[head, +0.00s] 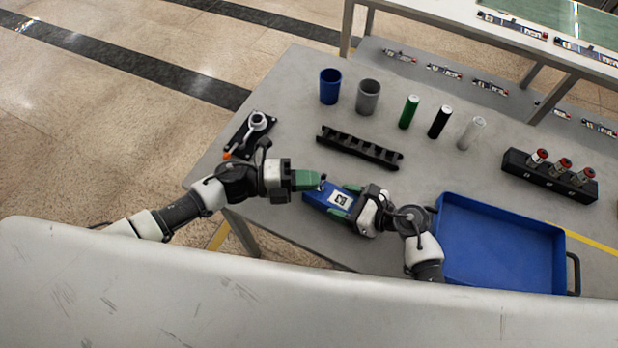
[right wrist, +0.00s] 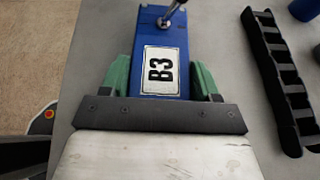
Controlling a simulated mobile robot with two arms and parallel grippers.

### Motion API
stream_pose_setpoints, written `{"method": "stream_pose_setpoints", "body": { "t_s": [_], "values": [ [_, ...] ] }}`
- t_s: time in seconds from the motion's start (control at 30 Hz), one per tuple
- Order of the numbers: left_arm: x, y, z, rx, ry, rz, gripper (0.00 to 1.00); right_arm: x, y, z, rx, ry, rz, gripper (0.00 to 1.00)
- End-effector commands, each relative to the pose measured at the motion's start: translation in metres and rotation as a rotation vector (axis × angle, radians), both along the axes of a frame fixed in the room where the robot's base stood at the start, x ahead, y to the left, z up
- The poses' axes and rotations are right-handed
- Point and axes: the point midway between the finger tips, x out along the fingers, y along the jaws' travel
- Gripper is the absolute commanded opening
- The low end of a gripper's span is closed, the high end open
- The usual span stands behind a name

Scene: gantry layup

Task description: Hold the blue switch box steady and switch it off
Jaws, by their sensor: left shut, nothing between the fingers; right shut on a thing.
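The blue switch box (head: 317,196) lies near the table's front edge, with a white B3 label on top. In the right wrist view the box (right wrist: 182,40) fills the upper middle, and its metal toggle lever (right wrist: 174,12) stands at the far end, cut by the picture edge. My right gripper (head: 343,202) is shut on the box, with green fingers on both sides (right wrist: 158,80). My left gripper (head: 318,180) is shut and empty, its green fingertips beside the lever end of the box. Whether they touch the lever I cannot tell.
A black slotted rack (head: 360,148) lies behind the box. A blue tray (head: 500,205) stands to the right. Cups (head: 330,87) and several cylinders (head: 409,112) stand farther back. A black base with a metal lever (head: 250,132) is at the left.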

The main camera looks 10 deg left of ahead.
Motion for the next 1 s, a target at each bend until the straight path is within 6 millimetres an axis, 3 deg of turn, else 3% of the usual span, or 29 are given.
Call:
{"method": "stream_pose_setpoints", "body": {
  "t_s": [0.27, 0.5, 0.7, 1.0],
  "values": [
    [-0.028, 0.019, 0.021, 0.001, 0.0, -0.003, 0.0, 0.0, -0.001, 0.0, 0.0, -0.001, -0.002, 0.33],
    [-0.033, 0.074, 0.037, 0.004, 0.002, 0.0, 0.0, 0.001, -0.001, 0.0, 0.0, -0.001, -0.002, 0.33],
    [-0.037, 0.103, 0.047, 0.001, 0.002, -0.001, 0.0, 0.0, -0.001, 0.0, 0.0, -0.001, -0.002, 0.33],
    [-0.038, 0.113, 0.052, -0.001, 0.001, -0.002, 0.0, 0.0, -0.001, 0.0, 0.0, -0.001, -0.002, 0.33]
  ]
}}
